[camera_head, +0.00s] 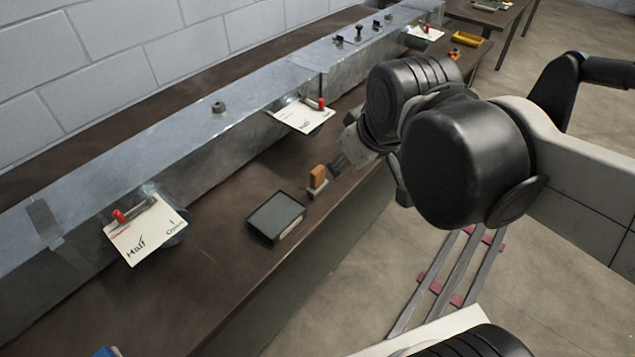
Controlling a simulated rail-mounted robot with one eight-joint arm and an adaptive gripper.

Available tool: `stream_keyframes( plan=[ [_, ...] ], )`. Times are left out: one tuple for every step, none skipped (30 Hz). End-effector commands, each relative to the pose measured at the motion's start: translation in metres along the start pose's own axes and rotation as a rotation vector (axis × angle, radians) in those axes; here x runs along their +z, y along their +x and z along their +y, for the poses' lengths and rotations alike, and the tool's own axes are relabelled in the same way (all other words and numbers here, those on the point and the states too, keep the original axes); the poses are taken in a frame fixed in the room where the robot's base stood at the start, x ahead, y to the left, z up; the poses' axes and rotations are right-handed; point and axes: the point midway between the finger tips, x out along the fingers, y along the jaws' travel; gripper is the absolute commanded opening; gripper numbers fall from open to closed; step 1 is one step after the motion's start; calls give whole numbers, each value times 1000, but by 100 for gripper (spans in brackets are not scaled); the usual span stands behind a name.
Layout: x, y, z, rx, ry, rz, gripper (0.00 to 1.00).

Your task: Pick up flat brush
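What looks like the flat brush (318,178) stands upright on the brown bench, with an orange-brown upper part and a paler lower part. It is just right of a dark rectangular tray. My gripper (338,166) is immediately to the right of the brush, low over the bench, with its fingers pointing toward it. My arm covers much of the gripper from this view. I cannot tell whether the fingers touch the brush or how far apart they are.
The dark tray (276,216) lies near the bench's front edge. A long metal duct (190,128) runs along the bench, with paper cards (143,230) and red-handled levers on it. A yellow item (466,40) lies at the far end. The bench left of the tray is clear.

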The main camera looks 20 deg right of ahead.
Motion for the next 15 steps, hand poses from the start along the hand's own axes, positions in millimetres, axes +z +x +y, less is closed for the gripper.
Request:
stream_keyframes(
  plan=[
    [-9,3,3,-8,-76,-22,40],
    [-14,6,5,-13,-124,-35,40],
    [-19,9,6,-21,-188,-53,40],
    [-23,11,8,-28,-238,-65,40],
    [-26,14,9,-36,-286,-78,40],
    [-31,18,11,-47,-351,-94,40],
    [-35,21,12,-57,-399,-105,40],
    [-39,25,14,-66,-448,-116,40],
    [-44,29,15,-81,-512,-131,40],
    [-47,33,16,-92,-560,-141,40],
    [-50,37,18,-104,-609,-151,40],
    [-55,42,19,-120,-673,-164,40],
    [-58,46,21,-134,-721,-173,40],
    [-62,51,22,-147,-769,-181,40],
    [-66,57,23,-167,-832,-192,40]
  ],
)
